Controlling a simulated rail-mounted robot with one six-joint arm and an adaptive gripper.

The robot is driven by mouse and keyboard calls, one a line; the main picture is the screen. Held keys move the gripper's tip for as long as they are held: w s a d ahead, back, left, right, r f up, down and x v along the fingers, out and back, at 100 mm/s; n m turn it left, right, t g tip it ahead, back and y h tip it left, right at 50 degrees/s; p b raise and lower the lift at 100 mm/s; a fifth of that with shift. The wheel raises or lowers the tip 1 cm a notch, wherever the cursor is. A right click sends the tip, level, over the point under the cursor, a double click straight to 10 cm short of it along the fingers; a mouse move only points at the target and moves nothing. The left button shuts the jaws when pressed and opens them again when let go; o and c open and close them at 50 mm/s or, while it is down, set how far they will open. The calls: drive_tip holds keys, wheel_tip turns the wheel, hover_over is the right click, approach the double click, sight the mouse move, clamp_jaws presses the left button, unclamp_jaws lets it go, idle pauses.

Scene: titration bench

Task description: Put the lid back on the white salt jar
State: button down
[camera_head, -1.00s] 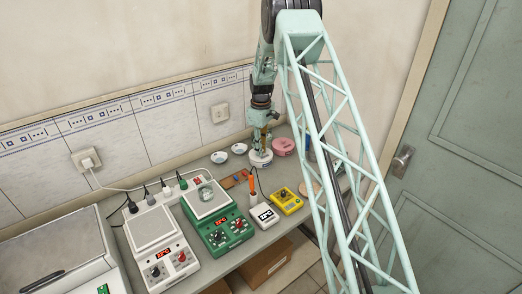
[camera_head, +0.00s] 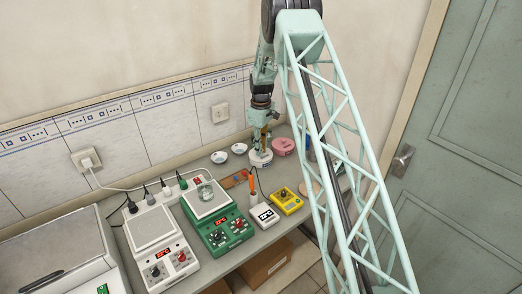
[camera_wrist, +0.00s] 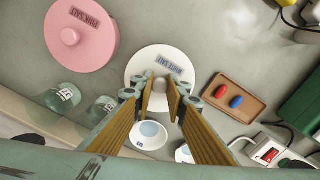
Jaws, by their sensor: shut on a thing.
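The white salt jar (camera_head: 260,161) stands on the bench in front of the pink jar, with a dark label on its side. In the wrist view a round white lid (camera_wrist: 145,64) with a dark label and a small knob (camera_wrist: 160,84) lies below my fingers. My gripper (camera_head: 261,149) points straight down over the jar. Its two fingers in the wrist view (camera_wrist: 160,95) are shut on the lid's knob. The lid looks level and centred over the jar. The jar's rim is hidden, so I cannot tell whether the lid is fully seated.
A pink jar (camera_wrist: 84,40) with its own lid stands close beside. Two small bowls (camera_head: 220,157) sit near the wall. A brown tray (camera_wrist: 235,98) holds a red and a blue piece. Green (camera_head: 222,222) and white devices fill the bench's left part.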

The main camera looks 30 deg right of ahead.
drive_tip(key=c, duration=2.5)
unclamp_jaws()
drive_tip(key=o, duration=0.5)
drive_tip(key=shift+r, duration=0.1)
drive_tip(key=shift+r+p, duration=1.05)
drive_tip(key=shift+r, duration=2.35)
